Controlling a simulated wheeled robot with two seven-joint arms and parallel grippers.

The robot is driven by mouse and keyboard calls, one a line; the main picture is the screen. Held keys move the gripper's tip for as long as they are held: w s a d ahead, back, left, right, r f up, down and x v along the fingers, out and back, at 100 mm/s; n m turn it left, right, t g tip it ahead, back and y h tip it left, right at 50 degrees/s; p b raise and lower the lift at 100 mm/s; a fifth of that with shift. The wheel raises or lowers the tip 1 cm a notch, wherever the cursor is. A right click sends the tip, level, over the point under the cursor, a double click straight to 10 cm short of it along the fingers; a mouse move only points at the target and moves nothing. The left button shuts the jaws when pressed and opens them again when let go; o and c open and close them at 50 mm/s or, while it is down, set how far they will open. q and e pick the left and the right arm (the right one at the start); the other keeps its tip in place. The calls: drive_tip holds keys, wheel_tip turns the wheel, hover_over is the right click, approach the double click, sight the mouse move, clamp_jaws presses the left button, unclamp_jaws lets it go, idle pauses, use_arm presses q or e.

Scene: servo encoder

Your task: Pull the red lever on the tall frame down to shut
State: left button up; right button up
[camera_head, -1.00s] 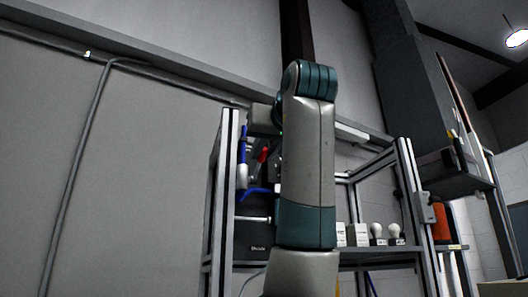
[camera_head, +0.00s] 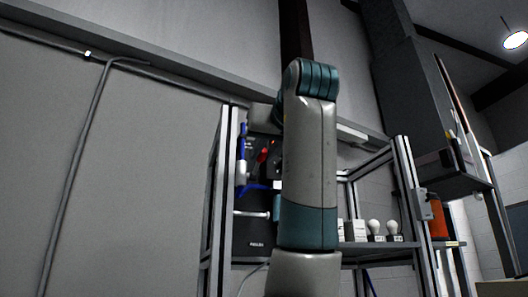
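The red lever (camera_head: 262,156) shows as a small tilted red piece inside the left part of the tall metal frame (camera_head: 221,190). My arm stands upright in front of it and covers much of the area just to its right. The forearm bends back toward the frame near the lever's height. My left gripper is mostly hidden behind this arm, so its fingers and any contact with the lever cannot be made out. My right gripper is not in view.
A blue-and-silver part (camera_head: 242,155) is beside the lever at the frame's left post. A black box (camera_head: 250,235) sits below. Light bulbs (camera_head: 374,227) stand on a shelf (camera_head: 375,246) to the right. A grey wall fills the left.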

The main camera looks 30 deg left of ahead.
use_arm(q)
drive_tip(key=shift+f, duration=0.15)
drive_tip(key=shift+s+d+f+b, duration=0.15)
drive_tip(key=shift+d+f+b, duration=0.05)
drive_tip(key=shift+f+b, duration=0.4)
drive_tip(key=shift+s, duration=0.1)
drive_tip(key=o, duration=0.8)
drive_tip(key=shift+s+a, duration=0.1)
drive_tip(key=shift+s, duration=0.15)
drive_tip(key=shift+f+b, duration=0.1)
drive_tip(key=shift+b, duration=0.2)
